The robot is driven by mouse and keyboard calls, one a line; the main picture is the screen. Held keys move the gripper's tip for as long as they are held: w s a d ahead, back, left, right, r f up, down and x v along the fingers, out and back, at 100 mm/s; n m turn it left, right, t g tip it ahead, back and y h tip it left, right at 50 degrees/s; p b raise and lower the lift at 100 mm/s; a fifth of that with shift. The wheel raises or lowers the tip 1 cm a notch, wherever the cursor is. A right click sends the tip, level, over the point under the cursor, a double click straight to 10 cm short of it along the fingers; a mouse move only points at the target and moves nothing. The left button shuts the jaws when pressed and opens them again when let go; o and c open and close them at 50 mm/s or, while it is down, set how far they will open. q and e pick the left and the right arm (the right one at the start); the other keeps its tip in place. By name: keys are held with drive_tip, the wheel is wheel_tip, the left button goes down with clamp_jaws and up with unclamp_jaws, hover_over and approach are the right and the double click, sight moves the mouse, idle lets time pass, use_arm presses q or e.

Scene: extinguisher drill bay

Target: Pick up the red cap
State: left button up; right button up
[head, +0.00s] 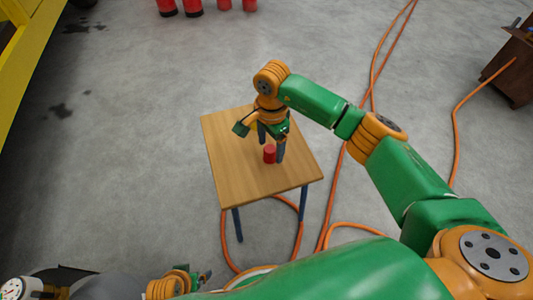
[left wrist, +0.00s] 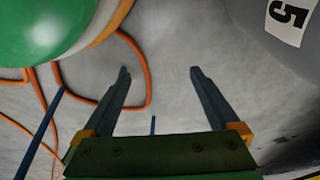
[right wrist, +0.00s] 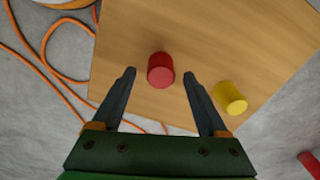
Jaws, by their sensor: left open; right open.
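The red cap (head: 269,154) stands on a small wooden table (head: 240,178). It also shows in the right wrist view (right wrist: 160,70), just beyond and between the fingertips. My right gripper (right wrist: 160,75) is open and empty; in the head view its fingers (head: 271,150) hang over the table close to the cap. I see no contact between fingers and cap. My left gripper (left wrist: 160,70) is open and empty, over the floor away from the cap, with only part of its arm at the bottom of the head view.
Orange hoses (head: 373,60) run over the floor around the table. Red cylinders (head: 190,5) stand at the far back. A brown box (head: 512,70) stands at right.

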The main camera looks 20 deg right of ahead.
sight(270, 148)
drive_tip(key=shift+f, duration=1.1)
use_arm(q)
drive_tip(key=shift+w+r, duration=0.35)
drive_tip(key=shift+r, duration=0.25)
use_arm(e)
clamp_jaws()
wheel_tip(270, 148, up, 9)
drive_tip(key=p, duration=0.2)
drive_tip(key=shift+p, duration=0.35)
use_arm(q)
drive_tip(key=s+f, duration=0.4)
drive_tip(key=shift+a+f, duration=0.35)
drive_tip(key=shift+f, duration=0.05)
use_arm(e)
drive_tip(key=shift+r, duration=0.55)
